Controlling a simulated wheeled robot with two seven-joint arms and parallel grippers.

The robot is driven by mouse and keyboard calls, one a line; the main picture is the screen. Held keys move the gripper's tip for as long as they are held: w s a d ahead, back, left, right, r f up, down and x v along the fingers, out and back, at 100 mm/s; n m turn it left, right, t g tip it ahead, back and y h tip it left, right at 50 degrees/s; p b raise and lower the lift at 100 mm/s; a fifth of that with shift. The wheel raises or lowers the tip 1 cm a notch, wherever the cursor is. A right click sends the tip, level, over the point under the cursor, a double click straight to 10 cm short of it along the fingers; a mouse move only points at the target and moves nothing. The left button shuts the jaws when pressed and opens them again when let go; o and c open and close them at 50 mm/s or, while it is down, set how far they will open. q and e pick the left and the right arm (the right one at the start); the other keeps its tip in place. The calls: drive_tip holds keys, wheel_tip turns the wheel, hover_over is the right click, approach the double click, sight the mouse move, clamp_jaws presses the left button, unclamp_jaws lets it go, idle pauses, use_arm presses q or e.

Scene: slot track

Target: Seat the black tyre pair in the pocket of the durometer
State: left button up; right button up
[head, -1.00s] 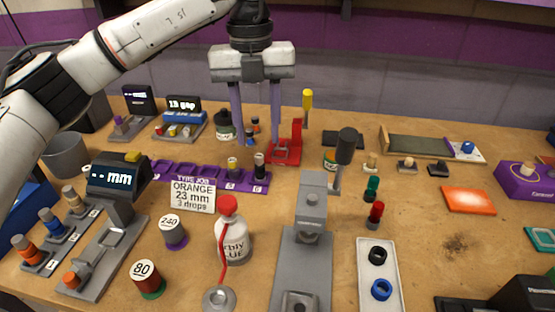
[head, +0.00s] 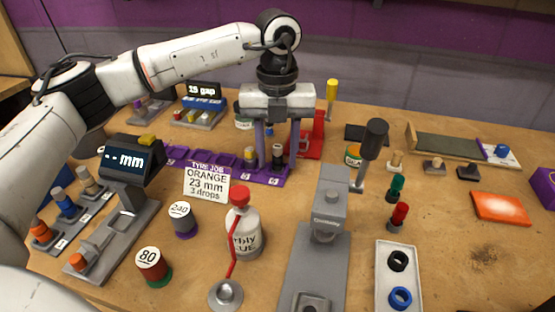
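The durometer (head: 322,232) is a grey stand at the front centre; its square pocket (head: 312,303) is at the bottom edge and looks empty. A black cylindrical piece (head: 277,157), which looks like the black tyre pair, stands upright at the right end of the purple tray (head: 225,170). My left gripper (head: 278,148) points down over that end, its fingers apart. The black piece shows between the fingertips; I cannot tell whether they touch it. A single black ring (head: 398,261) lies in a white tray (head: 382,285) beside the durometer. My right gripper is not in view.
A yellowish piece (head: 250,158) stands close left of the black one. A red stand (head: 312,140) is just behind the gripper. A glue bottle (head: 242,228) and a dark-headed upright tool (head: 371,148) stand near the durometer.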

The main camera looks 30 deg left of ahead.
use_arm(q)
clamp_jaws()
